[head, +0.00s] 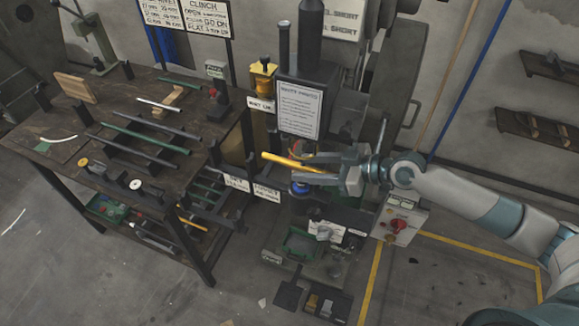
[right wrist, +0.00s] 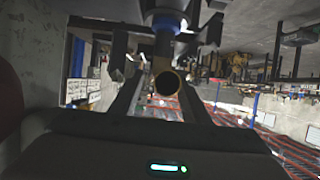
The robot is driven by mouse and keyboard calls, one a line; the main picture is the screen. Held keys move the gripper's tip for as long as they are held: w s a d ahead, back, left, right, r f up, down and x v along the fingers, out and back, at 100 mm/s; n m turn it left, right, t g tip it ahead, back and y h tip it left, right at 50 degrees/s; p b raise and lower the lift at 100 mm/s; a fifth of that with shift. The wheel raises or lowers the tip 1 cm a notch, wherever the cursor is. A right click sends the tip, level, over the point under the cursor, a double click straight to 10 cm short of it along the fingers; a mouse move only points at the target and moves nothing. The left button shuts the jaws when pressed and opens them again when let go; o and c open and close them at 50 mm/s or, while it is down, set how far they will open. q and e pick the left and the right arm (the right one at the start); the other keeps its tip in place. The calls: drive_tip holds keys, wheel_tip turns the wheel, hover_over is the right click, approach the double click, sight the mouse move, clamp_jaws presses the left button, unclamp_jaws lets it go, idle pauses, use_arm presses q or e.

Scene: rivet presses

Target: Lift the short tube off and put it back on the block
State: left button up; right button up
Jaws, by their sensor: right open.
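A yellow tube (head: 281,159) lies nearly level at the front of the rivet press, and its right end reaches to my right gripper (head: 304,170). In the right wrist view a round, dark opening with a brass-coloured rim (right wrist: 168,84) faces the camera between the two fingers; it looks like the tube's end. The fingers stand apart on either side of it, and I cannot tell whether they touch it. What bears the tube is largely hidden by the gripper, so I cannot make out the block clearly. My left gripper is not in view.
The dark press column (head: 308,75) with a notice rises right behind the gripper. A workbench (head: 60,125) with rods and small parts stands at the left. A control box (head: 400,218) with a red button is below my right arm. The floor at front right is mostly clear.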

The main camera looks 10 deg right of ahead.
drive_tip(key=shift+w+f, duration=0.1)
drive_tip(key=shift+d, duration=0.1)
clamp_jaws()
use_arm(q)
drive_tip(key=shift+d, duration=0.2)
